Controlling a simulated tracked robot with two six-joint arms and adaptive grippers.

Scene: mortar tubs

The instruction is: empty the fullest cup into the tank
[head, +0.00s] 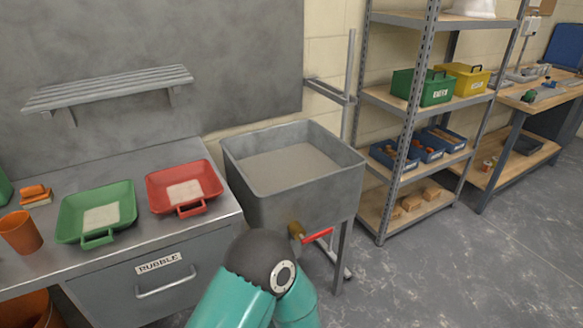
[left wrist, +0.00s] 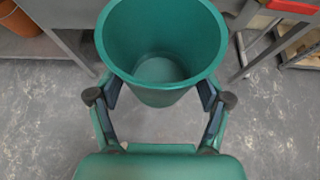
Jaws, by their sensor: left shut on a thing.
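In the left wrist view my left gripper (left wrist: 160,94) is shut on a green cup (left wrist: 162,97), its fingers on both sides. The cup's open mouth faces the camera; its inside looks bare green down to the bottom. The grey tank (head: 350,160) stands in the middle of the head view, with a flat grey surface inside. An orange cup (head: 20,233) stands on the counter at the left; its contents cannot be made out. A green thing (head: 4,188) is cut off by the left edge. My right gripper is not in view.
The steel counter (head: 130,262) holds a green scoop pan (head: 68,215) and a red one (head: 160,180), both with pale material. A brass valve with a red handle (head: 318,236) projects from the tank's front. Metal shelving (head: 388,190) stands right of the tank. The floor at right is clear.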

